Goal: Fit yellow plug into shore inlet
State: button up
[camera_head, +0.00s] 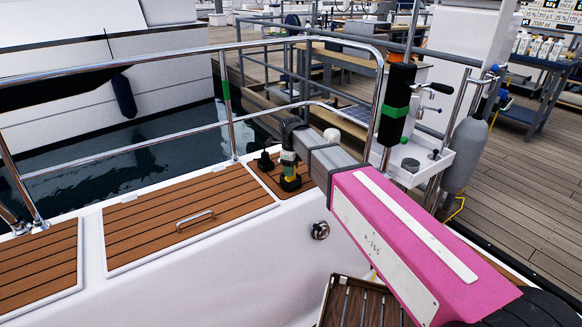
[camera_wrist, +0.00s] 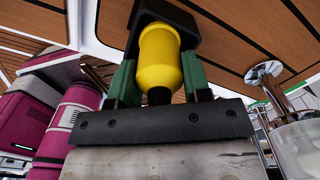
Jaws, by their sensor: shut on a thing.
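The yellow plug (camera_wrist: 160,58) sits between the green fingers of my gripper (camera_wrist: 160,82) in the wrist view. My gripper is shut on it. A black housing (camera_wrist: 187,20) surrounds the plug's far end; I cannot tell how deep the plug sits in it. In the head view my gripper (camera_head: 289,168) is low over the brown deck panel by the rail, with a black piece (camera_head: 291,184) directly below its fingers. Another black fitting (camera_head: 265,162) stands just left of it. My gripper and arm hide part of this spot, and I cannot tell which black piece is the shore inlet.
A steel rail (camera_head: 231,118) runs behind my gripper, with water beyond. A wooden hatch with a handle (camera_head: 195,219) lies left. A round metal fitting (camera_head: 320,230) is on the white side below. A white tray (camera_head: 408,168) and a grey fender (camera_head: 466,155) stand right.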

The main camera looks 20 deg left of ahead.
jog(key=o, duration=1.1)
notch_tip(320, 180, up, 11)
jog(key=shift+f, duration=0.15)
jog(key=s+d+f+n, duration=0.1)
jog(key=d+f+n, duration=0.4)
jog(key=d, duration=0.7)
jog(key=d+f+n, duration=0.3)
jog(key=d+f, duration=0.4)
jog(key=d, duration=0.4)
jog(key=s+d+f+n, duration=0.1)
jog(key=d+f+n, duration=0.35)
jog(key=d, duration=0.75)
jog(key=s+d+f+n, duration=0.2)
jog(key=d, duration=0.2)
jog(key=s+d+f+n, duration=0.2)
jog(key=d, duration=0.2)
jog(key=s+d+f+n, duration=0.2)
jog(key=s+d, duration=0.1)
jog(key=d, duration=0.1)
jog(key=shift+d+f, duration=0.1)
jog(key=shift+d, duration=0.25)
